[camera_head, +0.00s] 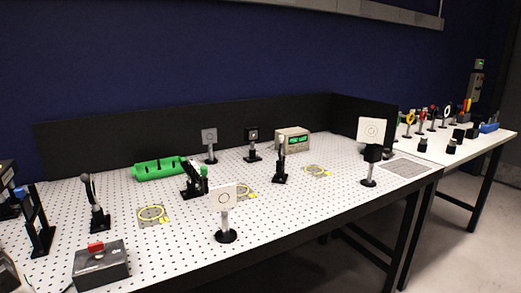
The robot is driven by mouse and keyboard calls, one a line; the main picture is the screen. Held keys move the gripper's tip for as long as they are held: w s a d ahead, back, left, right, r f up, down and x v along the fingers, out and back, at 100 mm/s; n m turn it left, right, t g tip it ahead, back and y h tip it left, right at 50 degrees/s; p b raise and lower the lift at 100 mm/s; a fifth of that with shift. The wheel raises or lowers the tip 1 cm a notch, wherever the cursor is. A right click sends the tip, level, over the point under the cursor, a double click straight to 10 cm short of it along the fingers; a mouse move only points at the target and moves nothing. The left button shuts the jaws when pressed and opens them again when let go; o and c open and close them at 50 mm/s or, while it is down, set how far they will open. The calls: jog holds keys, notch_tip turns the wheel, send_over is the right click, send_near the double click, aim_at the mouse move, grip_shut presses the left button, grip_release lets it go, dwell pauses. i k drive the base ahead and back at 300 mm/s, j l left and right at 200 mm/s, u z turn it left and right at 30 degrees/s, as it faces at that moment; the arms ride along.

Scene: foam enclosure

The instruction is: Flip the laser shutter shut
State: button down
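A green cylindrical laser body (160,168) lies toward the back left of the white perforated table. At its right end stands a black mount (191,186) with a small green-tipped part (204,171) beside it. This looks like the laser shutter, but it is too small to tell whether its flag is up or down. A dark grey box (101,266) with a red switch on top sits at the front left. My gripper is not in view.
A meter with a green display (292,140) is at the back. Yellow rings (151,213) mark spots on the table (300,208). Black panels (110,147) line the back.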

aim_at(25, 204)
jog(key=u, duration=1.4)
jog(key=i+j+u, duration=0.15)
jog(key=j, duration=0.15)
jog(key=i+j+u, duration=0.1)
jog(key=i+j, duration=0.05)
jog(key=j, duration=0.1)
